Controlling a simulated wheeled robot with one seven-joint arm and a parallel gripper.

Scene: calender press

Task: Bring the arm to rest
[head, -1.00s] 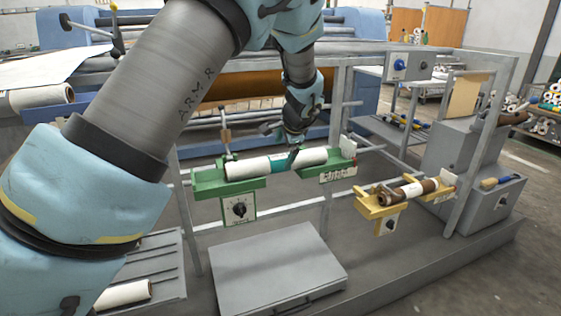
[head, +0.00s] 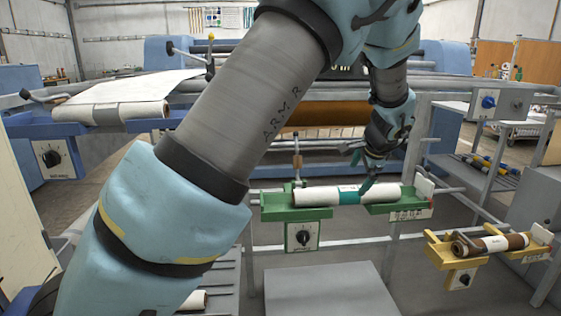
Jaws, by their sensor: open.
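My gripper (head: 366,188) is at the end of my arm, which reaches across the middle of the head view. It is just above a white roll with a teal band (head: 318,195). The roll lies across the green cradle (head: 285,214). One dark finger shows in front of the teal band; whether it touches the roll I cannot tell. The gripper is open. My arm hides part of the press behind it.
A yellow cradle (head: 452,251) with a brown roll (head: 497,243) is at the right. A blue holder (head: 85,128) with a white roll (head: 110,113) is at the left. A grey box (head: 330,290) stands below the green cradle. Rails run close around the gripper.

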